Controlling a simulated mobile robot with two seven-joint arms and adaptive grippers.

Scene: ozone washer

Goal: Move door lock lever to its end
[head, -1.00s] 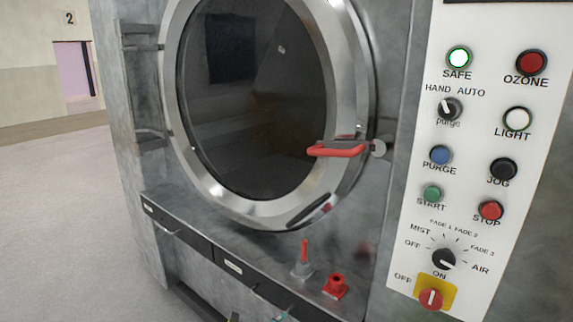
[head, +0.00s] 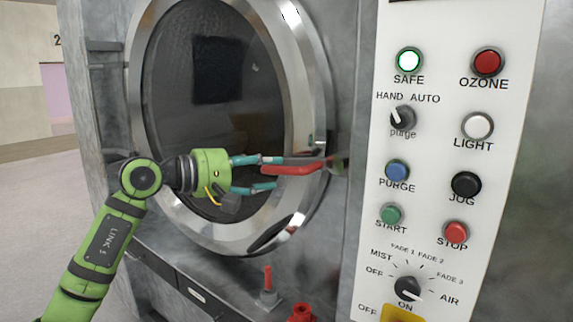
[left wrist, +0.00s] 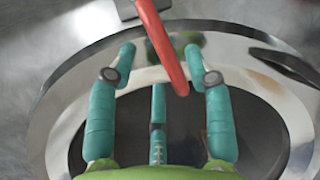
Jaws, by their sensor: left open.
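The red door lock lever (head: 292,169) sticks out at the right edge of the round washer door (head: 318,100), roughly level. My left gripper (head: 270,174) reaches in from the left with its teal fingers at the free end of the lever. In the left wrist view the red lever (left wrist: 163,45) runs down from the top into the space between the spread fingers of the gripper (left wrist: 159,62). The fingers are open. Whether one touches the lever I cannot tell. My right gripper is not in view.
A white control panel (head: 437,235) with buttons and knobs stands right of the door. Below the door, a small red-tipped lever (head: 267,280) and a red fitting (head: 301,313) stand on the ledge. Open floor (head: 40,210) lies at the left.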

